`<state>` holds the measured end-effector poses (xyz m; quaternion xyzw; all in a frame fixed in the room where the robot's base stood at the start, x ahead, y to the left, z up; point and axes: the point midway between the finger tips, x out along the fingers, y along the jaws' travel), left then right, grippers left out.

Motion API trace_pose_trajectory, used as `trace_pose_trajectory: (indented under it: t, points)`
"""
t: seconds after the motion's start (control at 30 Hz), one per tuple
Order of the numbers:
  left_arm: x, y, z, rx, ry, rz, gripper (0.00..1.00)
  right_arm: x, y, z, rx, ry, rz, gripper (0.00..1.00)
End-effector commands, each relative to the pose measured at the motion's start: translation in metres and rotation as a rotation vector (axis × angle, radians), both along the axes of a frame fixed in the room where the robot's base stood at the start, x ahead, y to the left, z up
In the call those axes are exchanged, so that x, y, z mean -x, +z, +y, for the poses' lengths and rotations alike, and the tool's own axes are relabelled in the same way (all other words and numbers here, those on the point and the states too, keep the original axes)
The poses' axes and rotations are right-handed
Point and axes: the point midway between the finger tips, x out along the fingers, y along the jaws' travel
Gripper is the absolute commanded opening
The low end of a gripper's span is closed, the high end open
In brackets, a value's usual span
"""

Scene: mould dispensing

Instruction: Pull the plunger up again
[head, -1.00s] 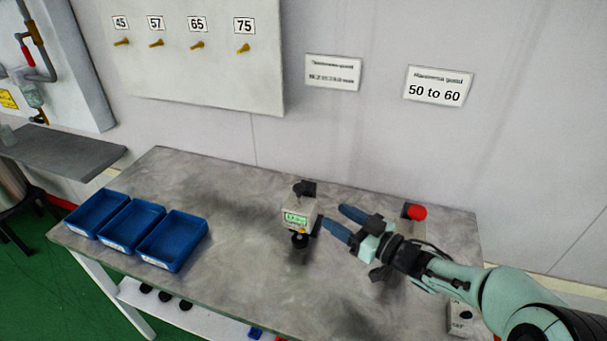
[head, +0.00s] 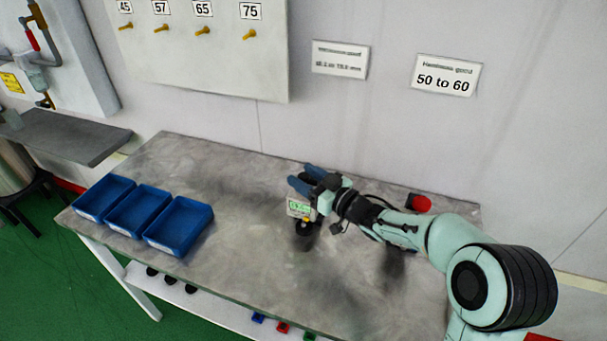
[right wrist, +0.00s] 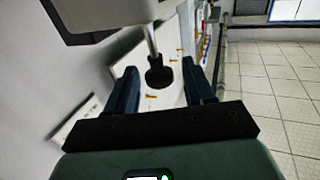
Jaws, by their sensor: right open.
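The tester (head: 299,208) is a small grey device with a green display, standing upright on the table. My right gripper (head: 305,180) is open at the tester's upper end, with its blue fingers partly hiding the top. In the right wrist view, the tester's grey body (right wrist: 105,12) is at the top. A thin metal rod (right wrist: 151,40) leads from it to a dark round knob (right wrist: 158,74), which appears to be the plunger's. The knob appears between the open fingers, with gaps on both sides. My left gripper is not in view.
Several blue trays (head: 178,227) stand at the table's left. A red button (head: 421,203) is at the back right, behind my right arm. The wall panel with pegs (head: 200,60) is behind. The grey table (head: 240,270) is clear in front of the tester.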

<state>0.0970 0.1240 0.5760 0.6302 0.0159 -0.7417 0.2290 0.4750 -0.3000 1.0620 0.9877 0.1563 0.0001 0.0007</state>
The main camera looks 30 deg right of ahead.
Motion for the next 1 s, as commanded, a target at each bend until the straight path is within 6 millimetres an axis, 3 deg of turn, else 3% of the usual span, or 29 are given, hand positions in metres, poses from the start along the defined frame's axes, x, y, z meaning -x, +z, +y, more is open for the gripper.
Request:
trace_pose_trajectory:
  t: [0.37, 0.4, 0.57, 0.83, 1.0]
  points:
    - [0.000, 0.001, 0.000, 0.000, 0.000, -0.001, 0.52, -0.008, 0.000, 0.003, -0.001, 0.000, 0.000, 0.53]
    - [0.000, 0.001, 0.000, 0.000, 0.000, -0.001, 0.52, -0.008, 0.000, 0.003, -0.001, 0.000, 0.000, 0.50]
    - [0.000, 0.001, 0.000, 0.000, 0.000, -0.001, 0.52, -0.008, 0.000, 0.003, -0.001, 0.000, 0.000, 0.00]
    - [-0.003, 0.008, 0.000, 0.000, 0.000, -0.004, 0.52, -0.008, 0.015, 0.003, 0.001, 0.001, -0.001, 0.00]
    - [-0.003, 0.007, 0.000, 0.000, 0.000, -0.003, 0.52, -0.007, 0.014, 0.003, -0.001, 0.000, 0.000, 0.00]
